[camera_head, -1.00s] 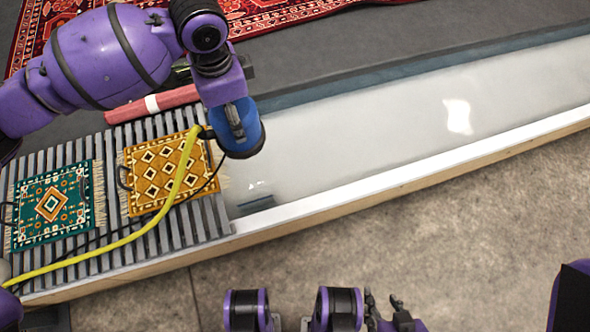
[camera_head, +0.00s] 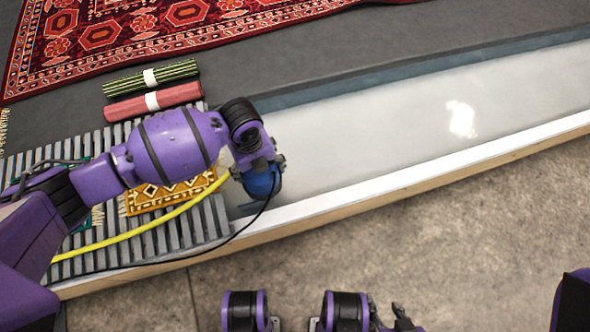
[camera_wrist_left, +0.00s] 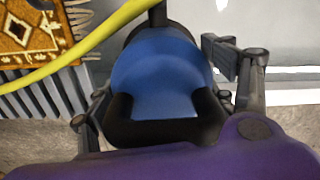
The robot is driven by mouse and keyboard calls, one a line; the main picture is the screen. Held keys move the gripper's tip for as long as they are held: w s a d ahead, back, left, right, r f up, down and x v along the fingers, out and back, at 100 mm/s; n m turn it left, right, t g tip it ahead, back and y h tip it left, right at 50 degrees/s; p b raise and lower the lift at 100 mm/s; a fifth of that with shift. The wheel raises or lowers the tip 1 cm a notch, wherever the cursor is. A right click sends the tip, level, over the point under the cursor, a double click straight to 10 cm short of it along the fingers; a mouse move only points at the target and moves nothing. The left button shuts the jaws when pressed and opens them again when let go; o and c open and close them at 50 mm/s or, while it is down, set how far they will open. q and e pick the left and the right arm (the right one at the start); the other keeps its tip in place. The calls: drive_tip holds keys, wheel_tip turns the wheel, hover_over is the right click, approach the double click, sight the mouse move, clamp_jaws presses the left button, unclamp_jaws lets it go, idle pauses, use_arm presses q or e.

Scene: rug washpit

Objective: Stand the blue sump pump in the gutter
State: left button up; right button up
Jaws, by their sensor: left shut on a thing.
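The blue sump pump (camera_head: 262,184) hangs in my left gripper (camera_head: 258,165) over the left end of the long, pale, water-filled trough (camera_head: 400,125), which looks like the gutter. It is close to the near white rim. In the left wrist view the pump (camera_wrist_left: 160,75) fills the space between the fingers, which are shut on it (camera_wrist_left: 165,108). A yellow hose (camera_head: 160,220) and a thin black cable run from the pump to the left. Whether its foot touches the trough floor is hidden. My right gripper (camera_head: 390,318) is open and empty at the bottom edge.
A slatted grey rack (camera_head: 200,240) adjoins the trough on the left. A yellow patterned mat (camera_head: 165,200) and a mostly hidden green mat lie on it. Rolled green (camera_head: 150,77) and red (camera_head: 152,102) rugs lie behind. The trough to the right is clear.

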use_arm(q)
drive_tip(key=shift+w+d+f, duration=0.15)
drive_tip(key=shift+d, duration=0.15)
drive_tip(key=w+d+f+b, duration=0.9)
drive_tip(key=f, duration=0.3)
drive_tip(key=shift+w+d+f, duration=0.2)
drive_tip(key=shift+d+f, duration=0.15)
drive_tip(key=shift+f, duration=0.05)
use_arm(e)
wheel_tip(320, 180, down, 10)
drive_tip(key=s, duration=0.1)
drive_tip(key=shift+s+g, duration=0.25)
drive_tip(key=shift+g, duration=0.15)
use_arm(q)
drive_tip(key=shift+f, duration=0.1)
use_arm(e)
drive_tip(key=shift+d, duration=0.1)
use_arm(q)
drive_tip(key=o, duration=2.1)
drive_tip(key=shift+s+a+f, duration=0.1)
